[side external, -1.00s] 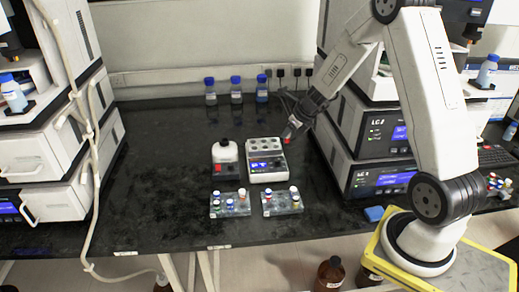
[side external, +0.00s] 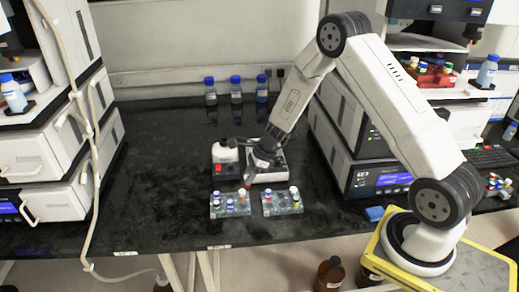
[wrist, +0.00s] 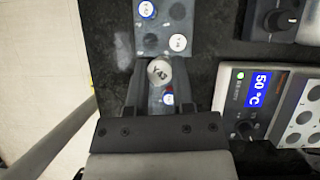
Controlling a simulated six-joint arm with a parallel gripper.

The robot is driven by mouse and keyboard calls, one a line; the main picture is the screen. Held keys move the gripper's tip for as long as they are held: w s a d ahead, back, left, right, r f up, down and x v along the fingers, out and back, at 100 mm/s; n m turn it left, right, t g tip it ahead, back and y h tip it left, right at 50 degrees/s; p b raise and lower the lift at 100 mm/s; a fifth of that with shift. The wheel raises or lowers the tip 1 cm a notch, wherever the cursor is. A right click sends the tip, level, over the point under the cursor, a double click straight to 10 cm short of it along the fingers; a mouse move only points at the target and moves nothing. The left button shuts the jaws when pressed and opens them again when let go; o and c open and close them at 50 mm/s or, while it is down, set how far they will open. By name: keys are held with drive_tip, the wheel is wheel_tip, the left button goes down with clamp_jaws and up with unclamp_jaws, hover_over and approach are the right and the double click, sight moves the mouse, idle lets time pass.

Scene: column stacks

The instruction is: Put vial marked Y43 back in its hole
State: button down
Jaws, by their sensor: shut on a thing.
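The vial marked Y43 (wrist: 159,72) shows its pale cap between my fingers in the wrist view. My gripper (wrist: 160,84) is shut on it. In the side view my gripper (side external: 248,178) is low, just behind and above the right rear part of the left vial rack (side external: 230,211).
A second rack (side external: 283,207) with several vials stands to the right. Behind are a heater block, its display reading 50 °C (wrist: 258,88), and a white device with a red switch (side external: 218,169). Three blue-capped bottles (side external: 236,92) stand at the back. The bench left of the racks is clear.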

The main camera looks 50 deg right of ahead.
sight(239, 207)
drive_tip(key=a, duration=0.1)
drive_tip(key=a+f+n, duration=0.1)
drive_tip(key=a, duration=0.1)
drive_tip(key=shift+f+n+g+y, duration=0.3)
drive_tip(key=shift+n, duration=0.1)
drive_tip(key=shift+f, duration=0.25)
drive_tip(key=shift+f, duration=1.7)
drive_tip(key=shift+f, duration=1.1)
idle(1.4)
drive_tip(key=shift+c, duration=0.5)
unclamp_jaws()
drive_tip(key=shift+s+d, duration=0.1)
drive_tip(key=shift+r, duration=0.1)
drive_tip(key=shift+r, duration=2.9)
